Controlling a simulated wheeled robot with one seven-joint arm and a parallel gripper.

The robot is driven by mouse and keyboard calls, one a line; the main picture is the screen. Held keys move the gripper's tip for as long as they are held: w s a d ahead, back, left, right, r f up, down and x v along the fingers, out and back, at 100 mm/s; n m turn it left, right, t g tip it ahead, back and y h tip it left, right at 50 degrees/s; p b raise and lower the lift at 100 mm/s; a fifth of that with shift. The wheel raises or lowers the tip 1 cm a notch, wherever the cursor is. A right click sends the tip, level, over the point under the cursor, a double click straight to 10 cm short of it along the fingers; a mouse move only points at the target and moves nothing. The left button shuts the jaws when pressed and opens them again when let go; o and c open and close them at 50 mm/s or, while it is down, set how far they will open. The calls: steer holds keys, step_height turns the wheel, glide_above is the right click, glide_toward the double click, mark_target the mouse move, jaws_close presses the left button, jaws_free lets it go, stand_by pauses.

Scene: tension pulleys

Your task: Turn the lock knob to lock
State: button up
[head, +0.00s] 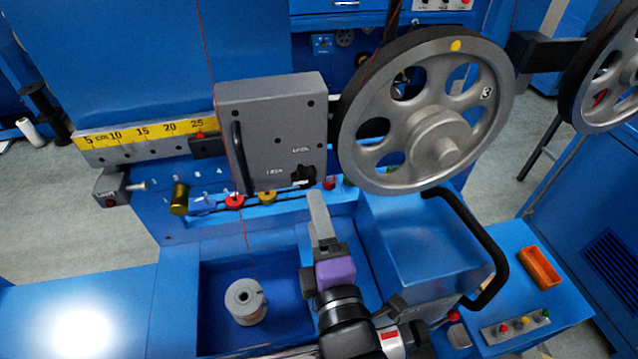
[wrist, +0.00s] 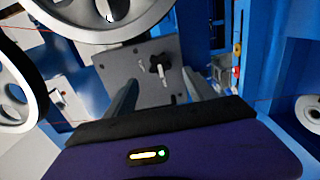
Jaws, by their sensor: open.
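The lock knob (head: 304,175) is a small black lobed knob at the lower right of a grey plate (head: 275,115), with small lettering above it and to its left. In the wrist view the knob (wrist: 160,65) shows on the plate between my two fingers, farther off than the fingertips. My gripper (head: 318,203) is just below and slightly right of the knob in the head view. In the wrist view my gripper (wrist: 160,79) is open, with nothing between its fingers. The fingers appear apart from the knob.
A large grey pulley wheel (head: 440,140) stands right of the plate. A black handle (head: 238,150) is on the plate's left side. A yellow ruler (head: 140,131) runs left. A blue recess below holds a grey spool (head: 245,301) with a thin red thread. A black curved rail (head: 485,240) is at right.

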mark_target(306, 182)
steer(key=x, duration=0.7)
steer(key=shift+w+a+p, duration=0.15)
steer(key=shift+w+p, duration=0.1)
steer(key=shift+p, duration=0.1)
steer(key=c, duration=1.3)
